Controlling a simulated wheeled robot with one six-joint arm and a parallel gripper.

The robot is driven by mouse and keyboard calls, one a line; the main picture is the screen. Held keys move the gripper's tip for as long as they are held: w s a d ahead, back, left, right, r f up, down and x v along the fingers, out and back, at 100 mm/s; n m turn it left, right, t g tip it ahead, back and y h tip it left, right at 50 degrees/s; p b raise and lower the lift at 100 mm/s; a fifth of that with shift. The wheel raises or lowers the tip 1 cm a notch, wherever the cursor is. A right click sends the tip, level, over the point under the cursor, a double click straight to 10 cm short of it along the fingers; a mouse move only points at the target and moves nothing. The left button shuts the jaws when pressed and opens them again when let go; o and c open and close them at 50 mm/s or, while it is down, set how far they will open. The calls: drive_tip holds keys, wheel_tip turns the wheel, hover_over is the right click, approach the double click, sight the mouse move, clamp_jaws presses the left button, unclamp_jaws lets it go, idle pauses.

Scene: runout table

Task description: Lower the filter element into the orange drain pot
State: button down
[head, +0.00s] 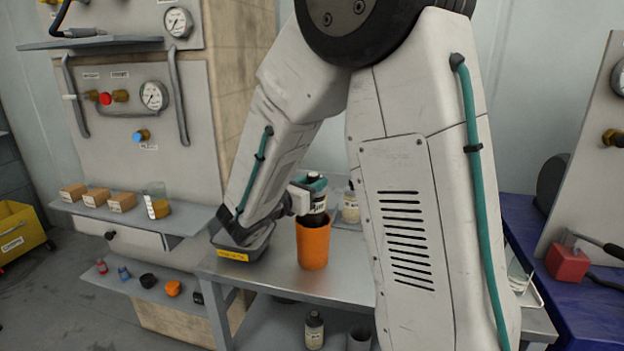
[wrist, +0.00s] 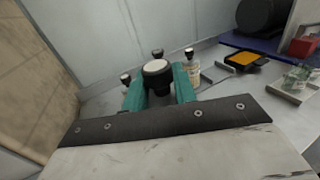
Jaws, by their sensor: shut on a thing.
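The orange drain pot (head: 313,248) stands upright on the grey table, with its dark mouth facing up. My gripper (head: 308,188), with teal fingers, is over the pot's mouth. It is shut on the filter element (head: 318,203), a pale cylinder with dark parts, held roughly upright. Its lower end is at the pot's rim; I cannot tell whether it is inside. In the wrist view the element's white, black-edged end (wrist: 156,68) sits between the teal fingers of my gripper (wrist: 160,85). The pot is hidden there.
A cream-labelled bottle (head: 350,207) stands close behind, to the right. A shelf with boxes and a beaker (head: 156,203) is at left. A blue bench with a red block (head: 567,264) is at right.

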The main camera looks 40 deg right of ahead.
drive_tip(key=shift+f, duration=3)
drive_tip(key=c, duration=1)
unclamp_jaws()
drive_tip(key=shift+c, duration=0.2)
drive_tip(key=v, duration=0.7)
drive_tip(key=shift+a, duration=0.4)
drive_tip(key=shift+s, duration=0.1)
